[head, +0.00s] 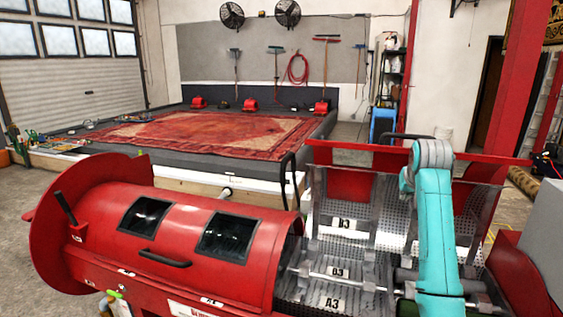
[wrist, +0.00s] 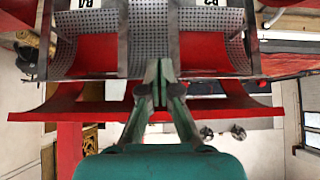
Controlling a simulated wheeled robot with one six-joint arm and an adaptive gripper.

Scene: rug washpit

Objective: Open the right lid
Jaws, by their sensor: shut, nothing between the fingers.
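The red machine's left lid (head: 165,225) is down, with two dark windows and a black handle. On the right side the perforated drum (head: 345,265) lies exposed. The right lid (head: 350,185) appears raised behind it, its red edge running across with a black handle above. My teal arm crosses in front of this side, and my gripper is hidden behind it in the head view. In the wrist view my gripper (wrist: 160,80) is shut and empty, in front of the red panel (wrist: 90,108) and below the perforated metal (wrist: 150,45). Contact with the panel cannot be told.
A patterned red rug (head: 190,135) lies on the low washing platform behind the machine. A red post (head: 420,75) stands behind the right side. Some floor beyond the machine's right is clear.

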